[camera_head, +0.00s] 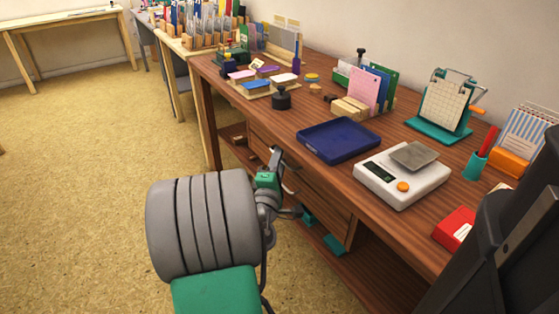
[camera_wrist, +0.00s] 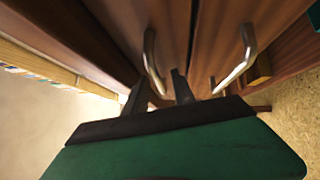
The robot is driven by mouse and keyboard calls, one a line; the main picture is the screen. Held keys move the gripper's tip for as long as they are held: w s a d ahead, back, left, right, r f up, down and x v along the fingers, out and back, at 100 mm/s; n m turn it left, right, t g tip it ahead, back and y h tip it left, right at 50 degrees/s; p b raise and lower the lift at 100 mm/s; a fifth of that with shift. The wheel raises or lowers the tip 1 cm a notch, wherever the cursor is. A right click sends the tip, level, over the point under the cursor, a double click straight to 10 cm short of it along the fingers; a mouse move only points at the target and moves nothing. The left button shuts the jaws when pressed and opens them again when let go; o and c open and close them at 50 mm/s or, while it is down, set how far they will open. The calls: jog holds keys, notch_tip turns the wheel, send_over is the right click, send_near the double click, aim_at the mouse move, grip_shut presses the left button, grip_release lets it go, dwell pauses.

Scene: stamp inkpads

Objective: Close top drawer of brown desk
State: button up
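The brown desk (camera_head: 430,240) stands along the wall in the head view, with a stack of drawers (camera_head: 325,205) under its top. My gripper (camera_head: 277,158) is at the drawer fronts, just below the desktop edge. In the wrist view my gripper (camera_wrist: 158,90) has its two dark fingers apart. A curved metal handle (camera_wrist: 150,58) on a drawer front shows between and beyond the fingertips. I cannot tell whether they touch it. A second handle (camera_wrist: 238,62) is to the right on the neighbouring front. My arm hides part of the drawers, and how far the top drawer stands out is unclear.
On the desktop are a blue tray (camera_head: 338,141), a white scale (camera_head: 430,190), a black round pot (camera_head: 281,100), inkpads (camera_head: 250,83) and a red box (camera_head: 452,232). Teal items (camera_head: 333,244) lie low in the desk. The floor (camera_head: 80,200) to the left is clear.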

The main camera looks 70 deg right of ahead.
jog(key=b+v, duration=0.1)
jog(key=v, duration=0.7)
jog(key=shift+r, duration=0.1)
